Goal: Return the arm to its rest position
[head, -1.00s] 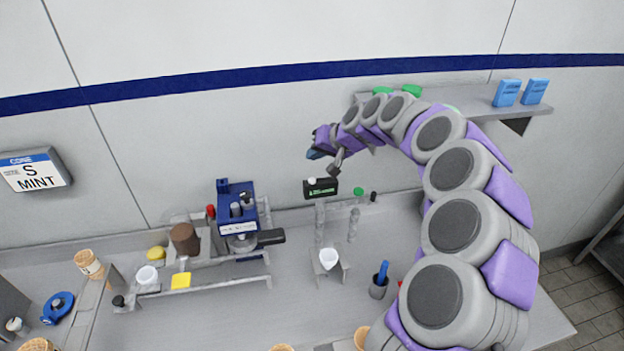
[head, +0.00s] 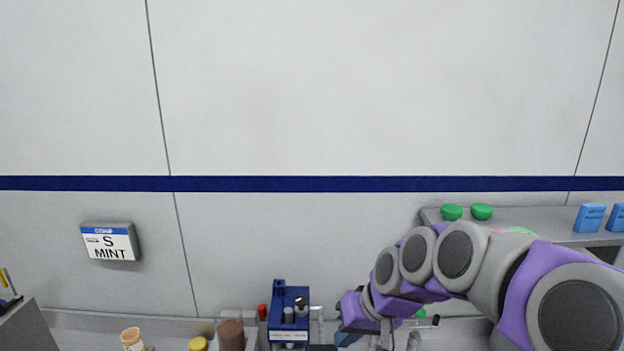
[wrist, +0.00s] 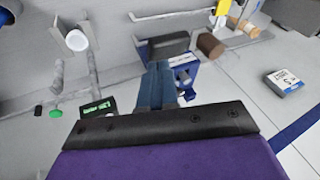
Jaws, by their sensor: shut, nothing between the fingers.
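My arm comes in from the right edge of the head view and reaches left, in front of the wall shelf. My gripper (head: 348,338) is at its left end, low in the picture, just right of the blue machine. In the wrist view, the blue-grey fingers of my gripper (wrist: 157,88) are together and hold nothing. Behind them is the blue machine (wrist: 186,76), partly hidden by the fingers. The lower head view edge cuts off the worktop.
The blue machine (head: 288,308) and a brown cylinder (head: 230,336) stand on the worktop. The wall shelf (head: 580,238) holds green bowls (head: 452,212) and blue boxes (head: 590,217). A mint sign (head: 110,241) hangs at left. The upper wall is bare.

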